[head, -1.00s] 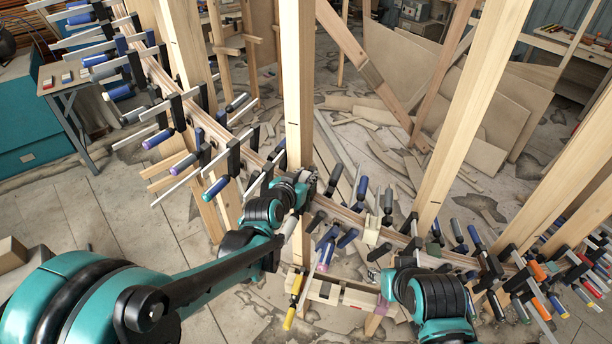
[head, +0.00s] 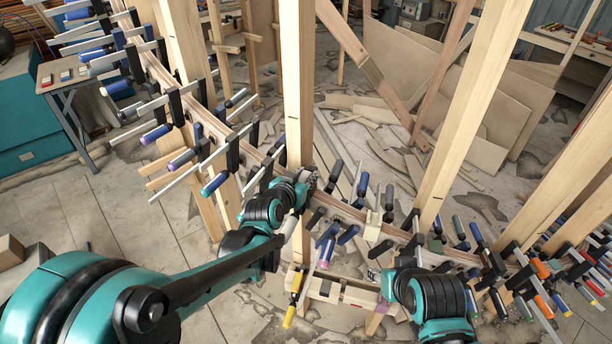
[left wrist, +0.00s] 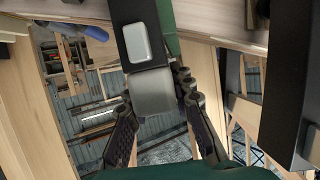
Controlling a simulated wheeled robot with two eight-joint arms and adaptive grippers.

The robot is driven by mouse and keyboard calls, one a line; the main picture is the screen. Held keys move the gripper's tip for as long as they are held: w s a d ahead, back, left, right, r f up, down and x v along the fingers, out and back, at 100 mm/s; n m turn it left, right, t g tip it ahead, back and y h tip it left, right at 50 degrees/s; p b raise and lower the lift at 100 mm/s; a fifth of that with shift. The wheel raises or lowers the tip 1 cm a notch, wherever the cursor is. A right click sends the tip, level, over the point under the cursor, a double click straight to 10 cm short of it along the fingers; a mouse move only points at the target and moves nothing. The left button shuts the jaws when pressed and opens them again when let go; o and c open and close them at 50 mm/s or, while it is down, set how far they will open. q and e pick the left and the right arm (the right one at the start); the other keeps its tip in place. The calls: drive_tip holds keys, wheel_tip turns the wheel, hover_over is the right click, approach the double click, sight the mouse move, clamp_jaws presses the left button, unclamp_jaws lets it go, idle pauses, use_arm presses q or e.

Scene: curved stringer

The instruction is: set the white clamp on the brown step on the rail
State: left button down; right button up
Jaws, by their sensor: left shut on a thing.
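My left gripper (head: 308,180) is at the curved rail (head: 346,212), beside a tall post and mostly hidden by its own wrist. In the left wrist view its fingers (left wrist: 158,105) close around the grey rounded end of a clamp (left wrist: 152,92), which has a black bar and a pale square pad. I cannot tell whether this clamp is the white one. A cream-white block-like clamp (head: 373,227) sits on the rail right of the gripper. I cannot make out the brown step for certain. My right arm stands at lower right; its fingers cannot be made out.
Several clamps with blue, grey and orange handles line the rail on both sides. Tall wooden posts (head: 297,80) (head: 470,110) rise close to my left gripper and right arm. A yellow-handled clamp (head: 296,285) hangs below. Open floor (head: 75,215) lies at left.

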use_arm(q)
drive_tip(key=c, duration=1.2)
unclamp_jaws()
drive_tip(key=v, duration=1.2)
drive_tip(key=shift+s+a, duration=0.1)
drive_tip(key=s+a+f+n+g+y, duration=0.2)
drive_tip(key=s+a+f+g+y, duration=0.15)
drive_tip(key=s+a, duration=0.45)
drive_tip(key=s+a+f+n+g+y, duration=0.2)
drive_tip(key=s+a+f+n, duration=0.15)
drive_tip(key=s+a, duration=0.45)
drive_tip(key=shift+m+h, duration=0.25)
drive_tip(key=shift+m, duration=0.3)
drive_tip(key=f+b, duration=0.5)
drive_tip(key=s+d+f+b, duration=0.1)
drive_tip(key=f+b, duration=0.5)
drive_tip(key=s+d+f+b, duration=0.1)
drive_tip(key=f+b, duration=0.5)
drive_tip(key=shift+d+f, duration=0.1)
drive_tip(key=shift+d, duration=0.15)
